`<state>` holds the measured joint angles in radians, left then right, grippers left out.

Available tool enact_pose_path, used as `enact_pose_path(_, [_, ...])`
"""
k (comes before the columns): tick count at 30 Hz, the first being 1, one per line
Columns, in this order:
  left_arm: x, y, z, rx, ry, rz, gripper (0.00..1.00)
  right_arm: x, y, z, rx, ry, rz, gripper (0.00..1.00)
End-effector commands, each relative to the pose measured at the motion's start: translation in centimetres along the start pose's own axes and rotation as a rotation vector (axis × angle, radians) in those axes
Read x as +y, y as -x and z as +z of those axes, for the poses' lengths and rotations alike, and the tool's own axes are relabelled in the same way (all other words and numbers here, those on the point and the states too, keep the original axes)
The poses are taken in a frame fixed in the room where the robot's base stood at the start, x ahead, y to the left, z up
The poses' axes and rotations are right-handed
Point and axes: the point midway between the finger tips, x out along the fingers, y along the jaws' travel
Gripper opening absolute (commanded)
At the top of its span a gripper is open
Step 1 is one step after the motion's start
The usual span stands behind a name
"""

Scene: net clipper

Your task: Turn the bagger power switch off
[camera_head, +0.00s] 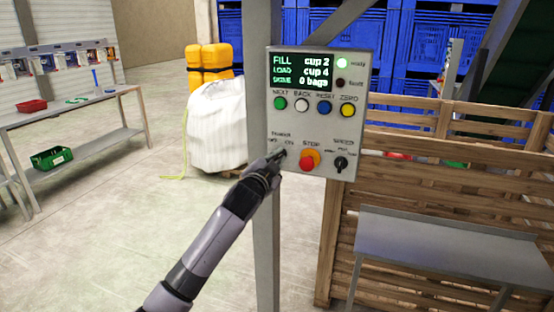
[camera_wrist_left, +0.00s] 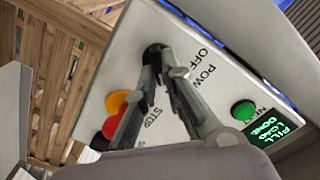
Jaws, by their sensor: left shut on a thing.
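The grey control box (camera_head: 318,127) is mounted on a post, with a lit display reading FILL cup 2, LOAD cup 4 and 0 bags. Its power switch is a black knob at the lower left, under a POWER label with OFF and ON marks. My left gripper (camera_head: 279,156) covers the knob in the head view. In the left wrist view the gripper (camera_wrist_left: 160,78) is shut on the black power switch (camera_wrist_left: 153,52). Which mark the knob points to cannot be told. My right gripper is not in view.
The red STOP button (camera_head: 306,163) on its orange-yellow base is just right of the gripper. The speed knob (camera_head: 341,163) is farther right. A button row (camera_head: 302,104) runs above. A wooden crate wall (camera_head: 430,205) and grey table (camera_head: 450,245) stand at the right.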

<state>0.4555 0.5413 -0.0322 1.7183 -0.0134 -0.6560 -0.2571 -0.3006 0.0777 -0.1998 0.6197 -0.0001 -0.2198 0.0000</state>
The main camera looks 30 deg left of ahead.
Motion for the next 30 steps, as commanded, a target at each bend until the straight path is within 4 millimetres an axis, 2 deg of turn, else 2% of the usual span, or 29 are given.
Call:
enact_pose_path(8, [-0.1,0.0,-0.1,-0.002,0.143,0.002,0.0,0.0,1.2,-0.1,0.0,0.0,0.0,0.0])
enact_pose_path(30, [-0.5,0.0,-0.1,-0.003,0.835,0.002,0.0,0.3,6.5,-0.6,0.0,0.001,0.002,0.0])
